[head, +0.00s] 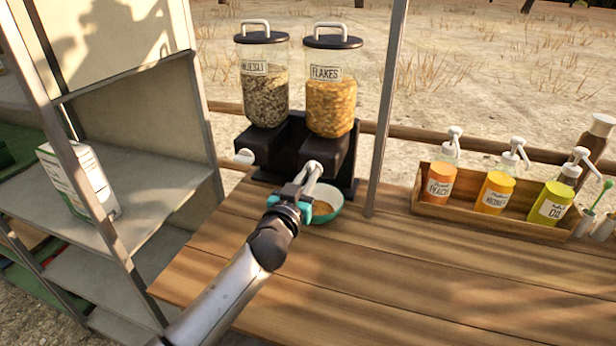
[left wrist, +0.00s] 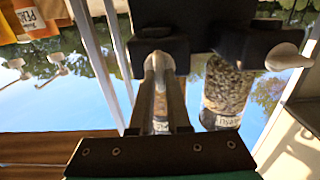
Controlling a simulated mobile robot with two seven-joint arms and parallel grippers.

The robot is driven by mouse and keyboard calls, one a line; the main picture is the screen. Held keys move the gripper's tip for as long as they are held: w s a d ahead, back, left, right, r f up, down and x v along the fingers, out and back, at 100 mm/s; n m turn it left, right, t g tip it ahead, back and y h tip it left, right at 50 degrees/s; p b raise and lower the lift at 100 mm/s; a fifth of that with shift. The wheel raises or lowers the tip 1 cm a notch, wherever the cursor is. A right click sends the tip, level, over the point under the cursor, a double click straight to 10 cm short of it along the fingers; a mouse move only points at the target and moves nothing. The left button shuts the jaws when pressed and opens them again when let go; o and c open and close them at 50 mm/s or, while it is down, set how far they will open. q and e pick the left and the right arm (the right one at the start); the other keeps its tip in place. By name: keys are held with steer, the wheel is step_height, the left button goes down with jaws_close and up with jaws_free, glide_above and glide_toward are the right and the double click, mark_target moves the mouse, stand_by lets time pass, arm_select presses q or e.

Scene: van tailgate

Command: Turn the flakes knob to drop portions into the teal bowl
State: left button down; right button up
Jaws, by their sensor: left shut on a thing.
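The flakes dispenser (head: 331,105), a clear jar with a black lid and orange flakes, stands on a black base at the back of the wooden counter. My left gripper (head: 308,178) is shut on its pale flakes knob (head: 314,167). In the left wrist view, which looks upside down, the gripper fingers (left wrist: 164,85) close around the knob (left wrist: 158,60). The teal bowl (head: 339,204) sits on the counter below the knob, partly hidden by my gripper. Some brownish-orange content shows in it. My right gripper is not in view.
The muesli dispenser (head: 263,95) stands just left, with its own white knob (head: 245,156). A metal post (head: 384,110) rises right of the bowl. A wooden crate (head: 440,208) of pump bottles is further right. Shelves (head: 150,190) stand left. The front counter is clear.

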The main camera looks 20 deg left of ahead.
arm_select(q)
steer(key=shift+m, duration=0.3)
steer(key=shift+d+f+m+p, duration=0.1)
steer(key=shift+m+p, duration=0.35)
steer(key=shift+m, duration=2.4)
steer(key=shift+d+f+m+p, duration=0.1)
steer(key=shift+m+p, duration=0.35)
steer(key=shift+m, duration=2.35)
steer(key=shift+d+f+m+p, duration=0.1)
steer(key=shift+m+p, duration=0.35)
steer(key=shift+m, duration=2.4)
steer(key=c, duration=0.9)
jaws_free()
steer(key=shift+s, duration=0.15)
